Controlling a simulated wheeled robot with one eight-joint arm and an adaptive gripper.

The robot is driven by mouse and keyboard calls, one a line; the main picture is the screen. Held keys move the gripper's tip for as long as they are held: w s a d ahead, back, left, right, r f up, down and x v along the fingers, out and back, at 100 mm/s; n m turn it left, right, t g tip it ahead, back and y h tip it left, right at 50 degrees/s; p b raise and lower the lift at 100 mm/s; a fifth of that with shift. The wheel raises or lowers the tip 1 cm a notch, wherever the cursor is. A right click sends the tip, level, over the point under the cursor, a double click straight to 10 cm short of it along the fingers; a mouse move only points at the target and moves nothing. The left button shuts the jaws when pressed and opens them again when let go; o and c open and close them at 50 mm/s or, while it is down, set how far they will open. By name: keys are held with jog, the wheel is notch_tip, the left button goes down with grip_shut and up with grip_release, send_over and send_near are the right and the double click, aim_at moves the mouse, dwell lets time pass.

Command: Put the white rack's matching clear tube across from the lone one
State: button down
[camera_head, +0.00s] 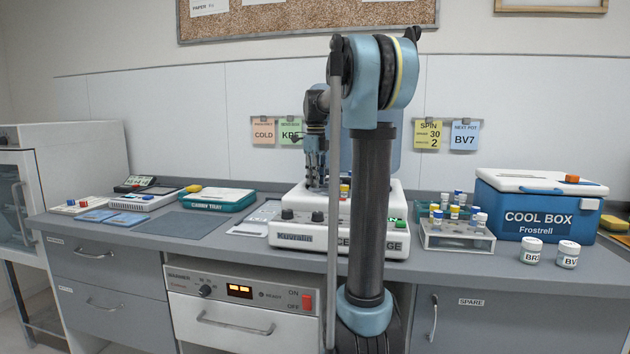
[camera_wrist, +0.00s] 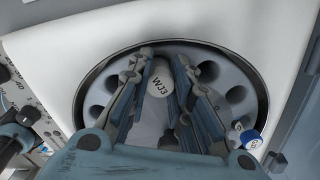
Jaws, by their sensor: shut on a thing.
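My gripper (camera_head: 315,170) points down over the open centrifuge (camera_head: 310,232). In the wrist view its two fingers (camera_wrist: 163,62) close on a pale tube (camera_wrist: 160,86) marked WJ3, above the round grey rotor (camera_wrist: 97,90). Several dark empty holes show around the rotor; the fingers hide some of them. The tube's lower end is hidden. A blue-and-white capped tube (camera_wrist: 250,139) stands near the rotor's lower right edge; I cannot tell exactly how it is seated. The white rack (camera_head: 457,241) stands right of the centrifuge with several capped tubes.
A green rack (camera_head: 424,212) with tubes stands behind the white rack. A blue cool box (camera_head: 537,213) and two labelled jars, one (camera_head: 531,251) nearer the rack, stand at right. A grey mat (camera_head: 183,224) is bare.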

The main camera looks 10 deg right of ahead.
jog(key=c, duration=1.4)
grip_release()
jog(key=shift+f, duration=0.1)
jog(key=shift+c, duration=0.2)
notch_tip(320, 180, up, 12)
